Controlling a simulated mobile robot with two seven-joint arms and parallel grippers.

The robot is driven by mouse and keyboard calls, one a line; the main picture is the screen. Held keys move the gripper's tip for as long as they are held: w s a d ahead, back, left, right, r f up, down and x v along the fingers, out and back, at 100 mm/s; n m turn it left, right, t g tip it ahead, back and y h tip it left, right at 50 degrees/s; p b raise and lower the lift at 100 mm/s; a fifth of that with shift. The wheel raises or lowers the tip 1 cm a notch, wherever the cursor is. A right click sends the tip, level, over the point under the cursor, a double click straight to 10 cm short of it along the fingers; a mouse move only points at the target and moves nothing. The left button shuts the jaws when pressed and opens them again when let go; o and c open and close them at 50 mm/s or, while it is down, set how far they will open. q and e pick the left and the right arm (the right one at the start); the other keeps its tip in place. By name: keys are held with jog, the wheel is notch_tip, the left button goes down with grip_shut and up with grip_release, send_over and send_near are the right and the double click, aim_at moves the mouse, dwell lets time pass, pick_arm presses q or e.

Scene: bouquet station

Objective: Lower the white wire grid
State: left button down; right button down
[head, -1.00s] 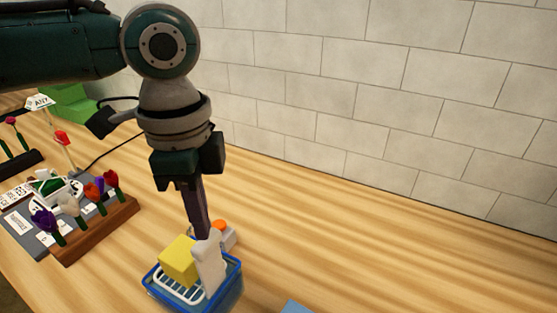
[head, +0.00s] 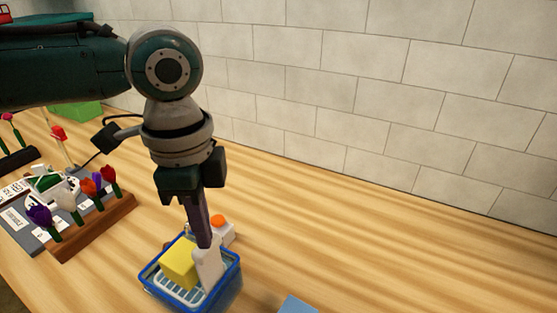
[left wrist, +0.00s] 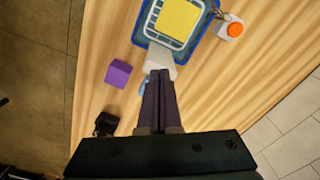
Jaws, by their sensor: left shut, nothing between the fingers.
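The white wire grid (head: 176,291) lies inside the blue basin (head: 150,290), with a yellow block (head: 180,258) on top of it. A white upright handle (head: 208,268) stands at the grid's near right side. My left gripper (head: 204,243) points down with its fingers shut and empty, its tips at the top of this handle. In the left wrist view the closed fingertips (left wrist: 158,73) meet the white handle (left wrist: 159,58), beside the grid (left wrist: 152,32). Whether the tips press on the handle I cannot tell. My right gripper is not in view.
A white box with an orange button (head: 218,222) stands just behind the basin. A wooden rack of tulips (head: 100,228) is on the left. A purple block (left wrist: 118,73) lies near the basin. The counter to the right is mostly clear.

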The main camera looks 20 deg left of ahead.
aim_at(208, 253)
pick_arm(q)
jog(key=shift+f, duration=0.2)
dwell(0.3)
jog(key=shift+f+b, duration=0.65)
jog(key=shift+f, duration=0.8)
jog(key=shift+f+b, duration=0.6)
jog(key=shift+f, duration=0.25)
notch_tip(208, 253, up, 5)
jog(key=p, duration=0.5)
jog(key=shift+r+p, duration=0.1)
jog(key=shift+p, duration=0.3)
